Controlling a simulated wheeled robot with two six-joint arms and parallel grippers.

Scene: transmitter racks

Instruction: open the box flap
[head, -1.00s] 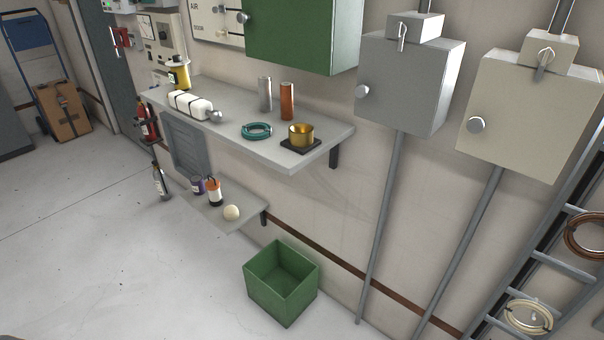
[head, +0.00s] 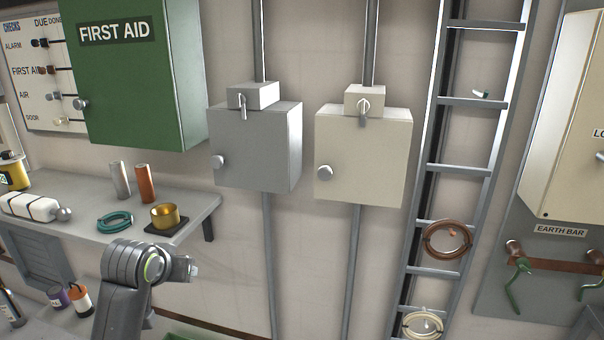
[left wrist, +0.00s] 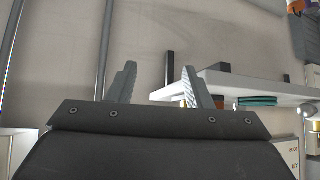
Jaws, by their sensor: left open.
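A grey box (head: 255,147) and a cream box (head: 363,157) hang side by side on the wall in the head view. Each has a round knob at the left of its closed front and a smaller switch box with a lever on top. A green first aid cabinet (head: 134,75) hangs to their left, also closed, with a knob at its lower left. My left gripper (head: 192,269) is below the grey box and in front of the shelf's right end, touching no box. In the left wrist view its two fingers (left wrist: 158,78) are apart with nothing between them. My right gripper is not seen.
A shelf (head: 200,205) holds a teal coil (head: 115,221), a brass cup (head: 165,215) and cylinders. Conduits (head: 270,265) run down from the boxes. A ladder (head: 466,180) with hung coils and an earth bar panel stand at the right.

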